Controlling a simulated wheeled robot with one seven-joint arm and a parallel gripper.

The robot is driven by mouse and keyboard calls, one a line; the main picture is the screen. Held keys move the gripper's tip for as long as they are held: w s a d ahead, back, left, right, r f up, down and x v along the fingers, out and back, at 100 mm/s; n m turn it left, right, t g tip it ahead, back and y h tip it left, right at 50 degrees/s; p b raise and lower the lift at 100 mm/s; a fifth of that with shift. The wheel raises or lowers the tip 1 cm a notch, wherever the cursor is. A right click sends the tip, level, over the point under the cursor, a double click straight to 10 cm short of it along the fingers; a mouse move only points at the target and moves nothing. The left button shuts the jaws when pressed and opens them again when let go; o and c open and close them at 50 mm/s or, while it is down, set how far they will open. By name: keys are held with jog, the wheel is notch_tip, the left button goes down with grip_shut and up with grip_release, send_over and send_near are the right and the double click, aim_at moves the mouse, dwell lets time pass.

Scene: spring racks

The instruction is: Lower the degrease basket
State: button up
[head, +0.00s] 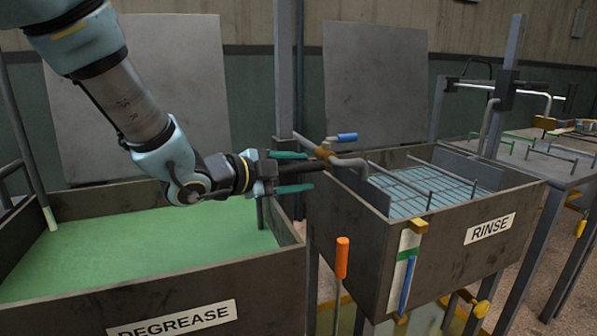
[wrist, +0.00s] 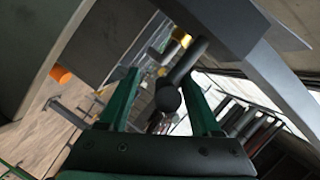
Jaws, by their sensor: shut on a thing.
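The degrease tank (head: 190,262) is at the left in the head view, labelled DEGREASE and filled with green liquid (head: 150,240). No basket shows in it; anything below the surface is hidden. My gripper (head: 303,173) is above the tank's right rear corner, its green fingers pointing right. It is shut on a dark rod-like handle (head: 318,171), which lies between the fingers beside a post. In the wrist view the dark handle (wrist: 168,97) shows end-on between the fingers of my gripper (wrist: 160,86).
The rinse tank (head: 440,240) stands right, with a wire basket (head: 425,190) in it. An orange handle (head: 342,257) stands between the tanks. The grey post (head: 288,70) rises behind my gripper. Another bench (head: 560,165) is far right.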

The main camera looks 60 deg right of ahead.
jog(key=shift+w+a, duration=0.1)
jog(key=shift+w, duration=0.05)
dwell(0.4)
jog(key=b+v, duration=0.1)
jog(key=v, duration=0.9)
jog(key=shift+a, duration=0.3)
jog(key=shift+r, duration=0.1)
